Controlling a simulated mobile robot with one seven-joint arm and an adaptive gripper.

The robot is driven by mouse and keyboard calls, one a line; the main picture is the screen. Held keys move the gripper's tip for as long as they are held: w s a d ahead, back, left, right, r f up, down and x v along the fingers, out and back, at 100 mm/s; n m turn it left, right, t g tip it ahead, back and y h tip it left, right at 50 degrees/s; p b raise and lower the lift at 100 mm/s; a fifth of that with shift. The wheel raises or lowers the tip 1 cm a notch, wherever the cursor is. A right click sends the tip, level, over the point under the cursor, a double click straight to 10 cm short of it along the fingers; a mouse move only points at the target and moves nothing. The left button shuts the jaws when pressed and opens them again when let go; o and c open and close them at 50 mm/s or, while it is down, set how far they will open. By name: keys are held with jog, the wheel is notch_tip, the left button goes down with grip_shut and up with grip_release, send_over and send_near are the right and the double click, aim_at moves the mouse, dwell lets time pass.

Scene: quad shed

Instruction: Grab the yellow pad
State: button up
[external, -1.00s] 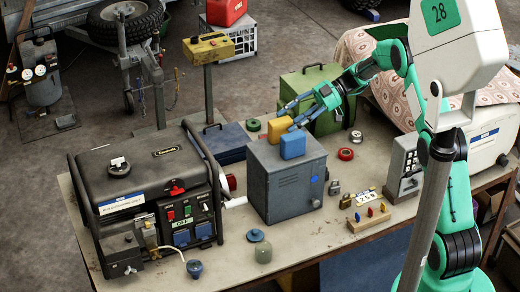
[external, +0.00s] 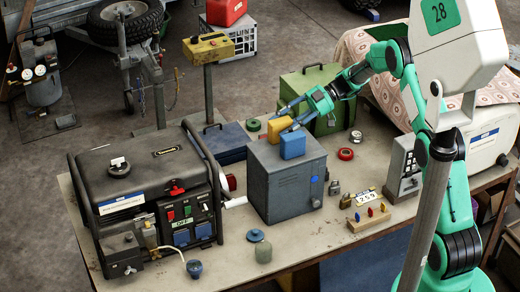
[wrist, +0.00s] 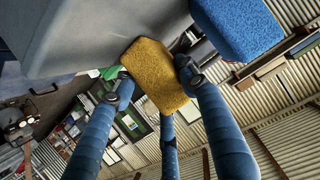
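The yellow pad (external: 279,128) sits on top of the grey metal cabinet (external: 270,190), just behind a blue pad (external: 293,145). My gripper (external: 287,117) reaches in from the right at the pad's height, its blue fingers spread on either side of it. In the wrist view the yellow pad (wrist: 157,75) lies between the fingertips of my gripper (wrist: 152,70); the right finger overlaps its edge and the left fingertip is at its other edge. I cannot tell whether they touch it. The fingers look open. The blue pad (wrist: 243,28) is close on the right there.
A black generator (external: 140,190) stands left of the cabinet. A green box (external: 312,88) is behind it, under my arm. A red ring (external: 345,154), padlocks and a small number board (external: 368,215) lie to the right on the workbench (external: 320,232).

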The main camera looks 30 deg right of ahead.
jog(key=shift+r, duration=0.1)
dwell(0.3)
jog(key=shift+r, duration=4.9)
jog(key=shift+r, duration=0.1)
